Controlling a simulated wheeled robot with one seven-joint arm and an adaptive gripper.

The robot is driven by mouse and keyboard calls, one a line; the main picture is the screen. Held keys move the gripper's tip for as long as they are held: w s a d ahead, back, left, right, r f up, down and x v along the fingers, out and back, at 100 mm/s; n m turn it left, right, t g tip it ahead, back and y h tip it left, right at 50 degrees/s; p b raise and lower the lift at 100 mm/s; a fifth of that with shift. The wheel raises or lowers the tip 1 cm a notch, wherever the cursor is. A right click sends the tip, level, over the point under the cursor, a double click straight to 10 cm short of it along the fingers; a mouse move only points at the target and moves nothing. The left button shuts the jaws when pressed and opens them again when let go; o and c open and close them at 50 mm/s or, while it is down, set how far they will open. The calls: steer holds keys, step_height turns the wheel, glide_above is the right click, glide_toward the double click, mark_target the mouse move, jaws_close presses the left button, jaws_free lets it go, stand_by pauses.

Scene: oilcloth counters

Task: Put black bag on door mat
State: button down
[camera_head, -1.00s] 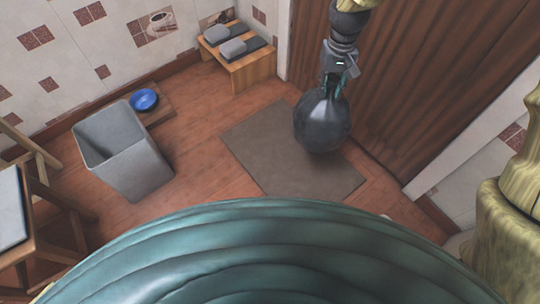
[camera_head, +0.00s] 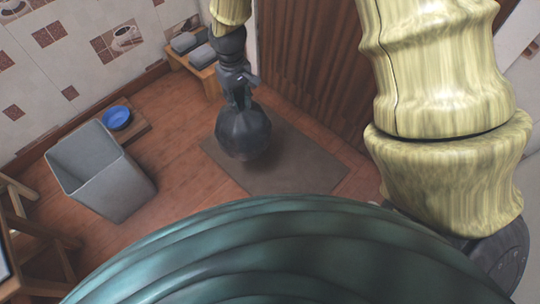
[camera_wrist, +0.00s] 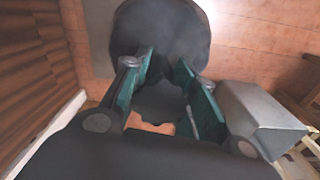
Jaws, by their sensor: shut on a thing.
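The black bag (camera_head: 243,137) is round and dark, and hangs from my gripper (camera_head: 242,97) over the left part of the door mat. It also shows in the wrist view (camera_wrist: 165,35), just beyond the fingers of my gripper (camera_wrist: 168,75). My gripper is shut on the bag's top, which the fingers partly hide. The door mat (camera_head: 305,170) is a flat brown-grey rectangle on the floor before the wooden door. Whether the bag touches the mat cannot be told.
A grey open bin (camera_head: 112,185) stands on the left, with a blue bowl (camera_head: 117,117) on a wooden board behind it. A low wooden bench (camera_head: 207,75) with grey items stands against the back wall. Wooden furniture (camera_head: 35,230) is at the left edge.

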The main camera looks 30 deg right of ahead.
mark_target(255, 153)
steer(key=s+f+n, duration=0.2)
steer(key=f, duration=0.4)
steer(key=s+f+n+b, duration=0.1)
steer(key=s+f+n, duration=0.1)
steer(key=f, duration=0.4)
steer(key=s+d+f+n+b, duration=0.1)
steer(key=s+f+n, duration=0.1)
steer(key=f, duration=0.5)
steer(key=shift+s+f+n, duration=0.1)
steer(key=shift+s+n, duration=0.3)
steer(key=shift+s, duration=0.5)
steer(key=w+d+f+b, duration=0.5)
steer(key=w+d+b, duration=0.3)
steer(key=w+d, duration=0.2)
steer(key=shift+w+d, duration=0.15)
steer(key=shift+d, duration=0.8)
steer(key=shift+f, duration=0.15)
steer(key=c, duration=1.1)
jaws_free()
steer(key=shift+c, duration=0.2)
